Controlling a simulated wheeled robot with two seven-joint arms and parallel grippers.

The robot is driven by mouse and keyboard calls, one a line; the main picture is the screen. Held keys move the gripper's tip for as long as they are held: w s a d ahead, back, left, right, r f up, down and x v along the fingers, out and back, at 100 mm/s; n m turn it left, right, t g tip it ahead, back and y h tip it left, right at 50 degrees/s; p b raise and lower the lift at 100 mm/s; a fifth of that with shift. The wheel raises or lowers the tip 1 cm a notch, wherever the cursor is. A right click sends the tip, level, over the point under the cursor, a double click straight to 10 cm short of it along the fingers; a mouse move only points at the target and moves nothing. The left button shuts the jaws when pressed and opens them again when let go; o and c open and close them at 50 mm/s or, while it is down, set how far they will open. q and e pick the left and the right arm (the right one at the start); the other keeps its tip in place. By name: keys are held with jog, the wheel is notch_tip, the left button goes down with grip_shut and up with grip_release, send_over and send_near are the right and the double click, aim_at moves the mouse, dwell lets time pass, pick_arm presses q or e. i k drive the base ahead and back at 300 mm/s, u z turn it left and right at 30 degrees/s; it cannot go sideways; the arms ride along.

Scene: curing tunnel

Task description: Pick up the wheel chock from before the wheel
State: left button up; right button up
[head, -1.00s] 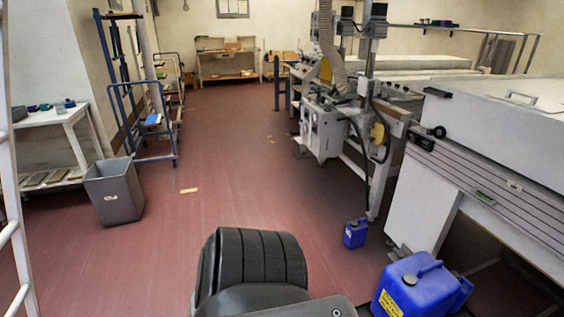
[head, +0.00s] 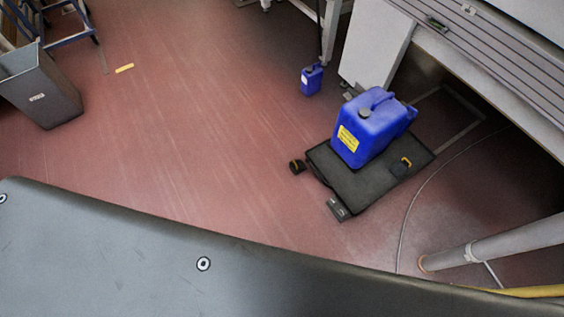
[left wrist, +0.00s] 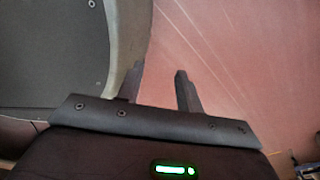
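A low black wheeled platform (head: 368,190) stands on the red floor at the right of the head view. A small dark block (head: 297,166), apparently the wheel chock, lies on the floor by its left corner. A grey piece (head: 338,208) shows at the platform's near corner; I cannot tell whether it is a wheel or its mount. My left gripper (left wrist: 160,72) shows in the left wrist view, its two fingers apart with nothing between them. It is out of the head view, and my right gripper is in neither view.
A big blue canister (head: 367,128) stands on the platform, beside a black item with a yellow handle (head: 405,162). A smaller blue canister (head: 311,79) stands behind. A grey bin (head: 40,90) is at the left. A pole (head: 500,243) lies at the right. The middle floor is clear.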

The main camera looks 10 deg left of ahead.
aim_at(299, 164)
jog(key=i, duration=1)
